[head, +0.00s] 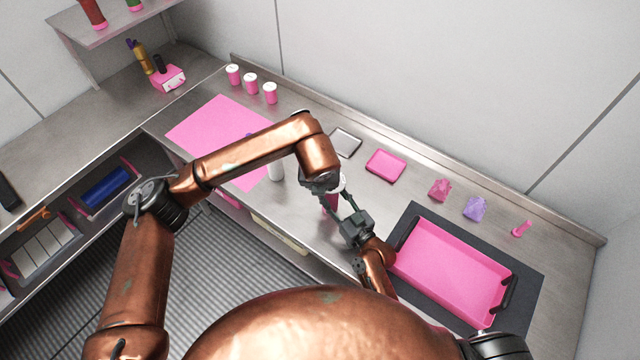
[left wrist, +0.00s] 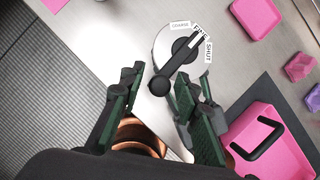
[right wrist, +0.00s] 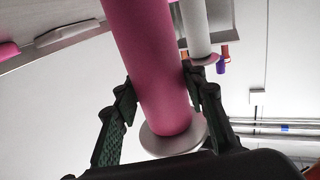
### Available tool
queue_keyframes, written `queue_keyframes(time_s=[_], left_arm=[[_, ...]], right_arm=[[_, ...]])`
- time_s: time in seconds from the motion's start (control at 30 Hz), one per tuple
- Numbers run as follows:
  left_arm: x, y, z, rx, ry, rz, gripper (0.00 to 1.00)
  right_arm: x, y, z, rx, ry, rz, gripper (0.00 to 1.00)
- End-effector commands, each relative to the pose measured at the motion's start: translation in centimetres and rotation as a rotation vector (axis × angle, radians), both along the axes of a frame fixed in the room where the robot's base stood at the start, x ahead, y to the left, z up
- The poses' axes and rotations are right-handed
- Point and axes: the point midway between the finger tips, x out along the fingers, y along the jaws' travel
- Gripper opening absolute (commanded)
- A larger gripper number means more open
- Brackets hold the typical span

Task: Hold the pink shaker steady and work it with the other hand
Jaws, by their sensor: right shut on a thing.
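The pink shaker (head: 329,204) stands upright over the steel counter, partly hidden by my arms. In the right wrist view the shaker (right wrist: 150,60) passes between the fingers of my right gripper (right wrist: 158,84), which is shut on its body. In the left wrist view its round white lid (left wrist: 165,42) carries labels COARSE, FINE and SHUT. A black lever (left wrist: 183,61) with a round knob (left wrist: 158,85) crosses the lid, its pointed end near FINE. My left gripper (left wrist: 160,80) is open above the lid, its fingers either side of the knob with gaps visible.
A pink tray (head: 450,270) on a dark mat lies to the right. A small pink dish (head: 386,165) and a grey dish (head: 345,142) lie behind. Pink jars (head: 251,83) line the back.

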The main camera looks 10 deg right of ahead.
Motion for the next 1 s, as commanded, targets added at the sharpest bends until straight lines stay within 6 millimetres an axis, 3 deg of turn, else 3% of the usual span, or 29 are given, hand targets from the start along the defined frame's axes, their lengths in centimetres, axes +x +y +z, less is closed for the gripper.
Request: queue_keyframes(time_s=[0.43,0.8,1.0], left_arm=[[-0.3,0.0,0.8,-0.001,-0.001,0.0,0.35],[-2.9,0.6,7.4,-0.001,-0.002,-0.001,0.35],[-4.0,0.8,10.1,0.0,-0.001,-0.001,0.35]], right_arm=[[0.0,0.0,-0.1,0.0,0.001,0.0,0.07],[0.0,0.0,-0.1,0.0,0.001,0.001,0.07],[0.0,0.0,-0.1,0.0,0.001,0.001,0.07]])
